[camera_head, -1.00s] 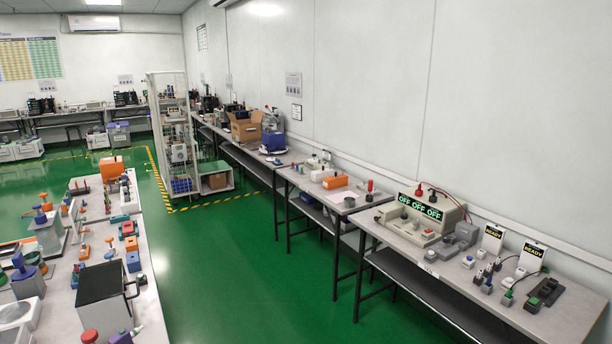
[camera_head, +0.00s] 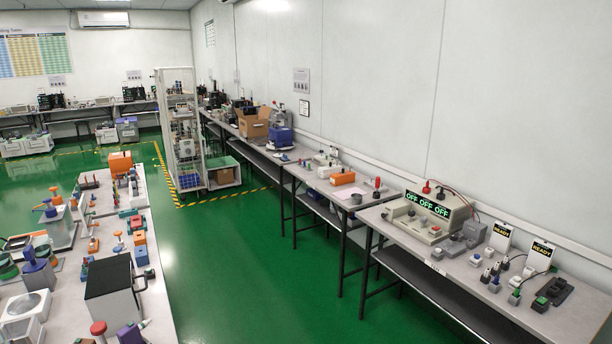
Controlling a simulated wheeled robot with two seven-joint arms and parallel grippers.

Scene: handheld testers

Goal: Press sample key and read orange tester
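Two orange box-shaped things show: one (camera_head: 343,178) on the middle table along the right wall, and one (camera_head: 120,163) at the far end of the left bench. I cannot tell which is the orange tester. A beige console (camera_head: 462,216) on the nearer right table has a display (camera_head: 427,204) reading "OFF OFF OFF". Small devices (camera_head: 494,270) with coloured tops stand right of it, near two cards (camera_head: 543,253) reading "READY". No sample key can be made out by its label. Neither of my grippers is in view.
A left bench (camera_head: 158,300) crowded with small devices and a dark-topped box (camera_head: 110,275) runs along the left. Tables (camera_head: 385,225) line the right wall. A green floor aisle (camera_head: 235,265) between them is clear. A white rack (camera_head: 180,130) stands farther back.

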